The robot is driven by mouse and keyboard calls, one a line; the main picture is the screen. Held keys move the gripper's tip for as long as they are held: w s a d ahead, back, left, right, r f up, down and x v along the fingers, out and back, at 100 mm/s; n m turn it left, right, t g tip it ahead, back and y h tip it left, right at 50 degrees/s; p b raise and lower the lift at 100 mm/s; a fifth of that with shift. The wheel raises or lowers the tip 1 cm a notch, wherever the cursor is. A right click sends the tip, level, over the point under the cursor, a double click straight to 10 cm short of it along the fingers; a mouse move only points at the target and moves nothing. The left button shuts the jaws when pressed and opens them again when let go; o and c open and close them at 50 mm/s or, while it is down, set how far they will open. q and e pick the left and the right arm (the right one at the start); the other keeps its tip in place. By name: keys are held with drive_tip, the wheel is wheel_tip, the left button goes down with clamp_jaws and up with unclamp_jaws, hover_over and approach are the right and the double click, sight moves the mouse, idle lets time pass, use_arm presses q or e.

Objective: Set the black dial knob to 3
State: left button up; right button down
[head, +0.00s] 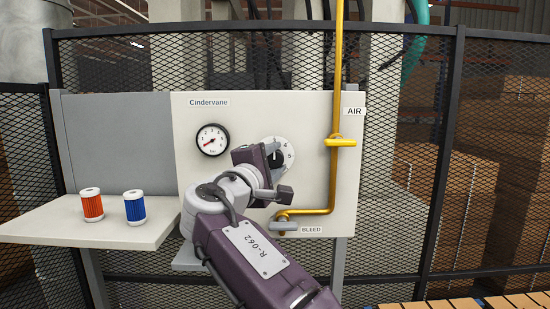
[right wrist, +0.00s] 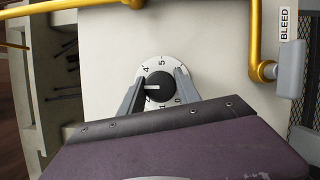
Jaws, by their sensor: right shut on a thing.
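The black dial knob (right wrist: 161,88) sits on a round white dial plate (right wrist: 162,63) on the cream panel. My right gripper (right wrist: 161,80) is shut on the knob, one finger on each side. The knob's white pointer line points left in the right wrist view, below the 4. The digit beside its tip is hidden by a finger. The 5, 1 and 0 also show around the knob. In the head view the right gripper (head: 271,164) hides most of the dial; the 4 and 5 show on the dial plate (head: 288,148). My left gripper is not in view.
A yellow pipe (head: 337,80) with a yellow handle (head: 340,142) runs down right of the dial to a grey BLEED handle (head: 284,226), close to my right gripper. A pressure gauge (head: 212,139) is upper left. Red (head: 91,205) and blue (head: 135,207) cylinders stand on the left shelf (head: 60,229).

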drive_tip(key=shift+r, duration=0.15)
drive_tip(key=c, duration=1.1)
unclamp_jaws()
drive_tip(key=shift+o, duration=1.2)
drive_tip(key=shift+w, duration=0.1)
drive_tip(key=shift+w+a, duration=0.1)
drive_tip(key=shift+w, duration=0.05)
drive_tip(key=shift+f, duration=0.2)
drive_tip(key=shift+s+a+f+b, duration=0.1)
drive_tip(key=shift+s+a+b, duration=0.05)
drive_tip(key=shift+s+b, duration=0.2)
drive_tip(key=b+v, duration=0.2)
drive_tip(key=v, duration=0.6)
drive_tip(key=shift+s, duration=0.1)
